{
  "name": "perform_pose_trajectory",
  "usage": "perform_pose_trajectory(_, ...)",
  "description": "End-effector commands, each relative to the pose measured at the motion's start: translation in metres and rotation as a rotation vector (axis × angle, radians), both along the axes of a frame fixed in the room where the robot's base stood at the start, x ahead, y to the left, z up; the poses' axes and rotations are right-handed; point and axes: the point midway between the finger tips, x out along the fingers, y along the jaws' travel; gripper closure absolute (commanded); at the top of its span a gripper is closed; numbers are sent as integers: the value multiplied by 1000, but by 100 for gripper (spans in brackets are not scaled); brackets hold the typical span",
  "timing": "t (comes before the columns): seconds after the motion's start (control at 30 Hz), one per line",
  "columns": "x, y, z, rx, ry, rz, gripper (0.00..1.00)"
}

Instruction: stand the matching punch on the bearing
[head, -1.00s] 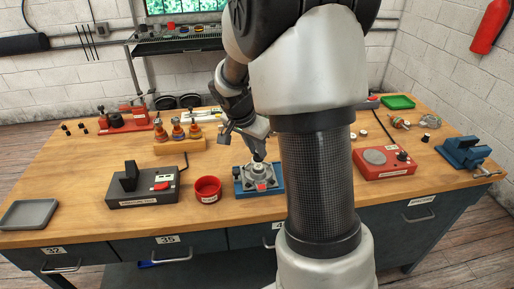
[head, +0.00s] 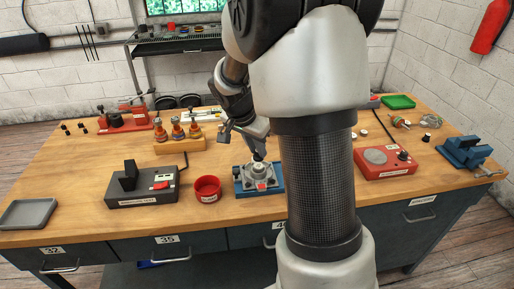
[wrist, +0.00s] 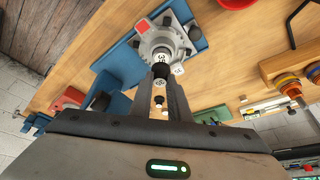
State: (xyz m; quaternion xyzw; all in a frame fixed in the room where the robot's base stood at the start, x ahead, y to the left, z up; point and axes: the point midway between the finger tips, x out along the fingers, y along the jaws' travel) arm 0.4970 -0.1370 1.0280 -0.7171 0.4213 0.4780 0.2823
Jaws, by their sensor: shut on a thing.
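A grey alternator housing (head: 262,178) sits in a blue fixture (head: 240,187) near the front middle of the bench. The bearing is at its raised centre, partly hidden. In the wrist view the housing (wrist: 150,36) is beyond my fingertips. My gripper (wrist: 161,86) is shut on a slim dark punch (wrist: 161,70), with a small white number label between the fingers. The punch points at the housing's centre, where another white numbered face shows. In the head view my gripper (head: 258,154) is just above the housing. I cannot tell whether the punch touches the bearing.
A red bowl (head: 207,188) stands left of the fixture. A wooden rack (head: 178,146) with several orange-ringed pieces is behind it. A black tester (head: 142,194) is further left, a red box (head: 384,161) to the right.

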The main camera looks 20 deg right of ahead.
Motion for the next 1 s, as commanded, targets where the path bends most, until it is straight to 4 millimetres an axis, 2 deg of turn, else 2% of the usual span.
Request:
perform_pose_trajectory(0.7, 0, 0, 0, 1, -1, -1, 100)
perform_pose_trajectory(1.0, 0, 0, -7, 0, 0, 0, 100)
